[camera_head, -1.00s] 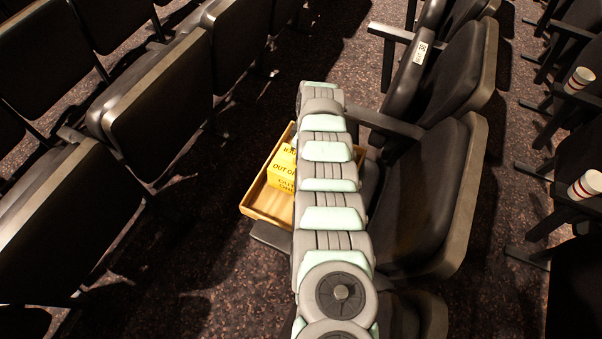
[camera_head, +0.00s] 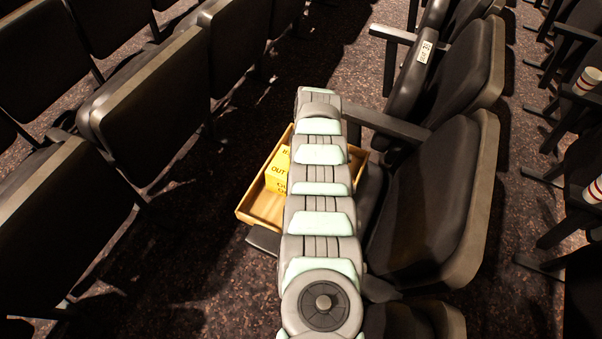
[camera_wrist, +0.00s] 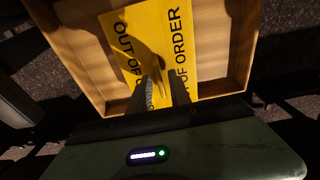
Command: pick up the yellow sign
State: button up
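The yellow sign (camera_head: 277,172), lettered "OUT OF ORDER", is in a shallow wooden tray (camera_head: 246,211) in the head view. My arm hides the sign's right part and my gripper there. In the wrist view the sign (camera_wrist: 190,35) fills much of the tray, with lettered faces on both sides of a darker fold or edge. My gripper (camera_wrist: 164,88) has its two dark fingers over the sign, one on each side of a narrow strip of yellow. I cannot tell whether the fingers touch or grip it.
The tray is beside a dark seat (camera_head: 430,205) with an armrest (camera_head: 385,122). Rows of dark seats (camera_head: 150,95) stand to the left. Striped cups (camera_head: 587,80) are at the right edge. Speckled floor shows between the rows.

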grip_shut()
dwell(1.1)
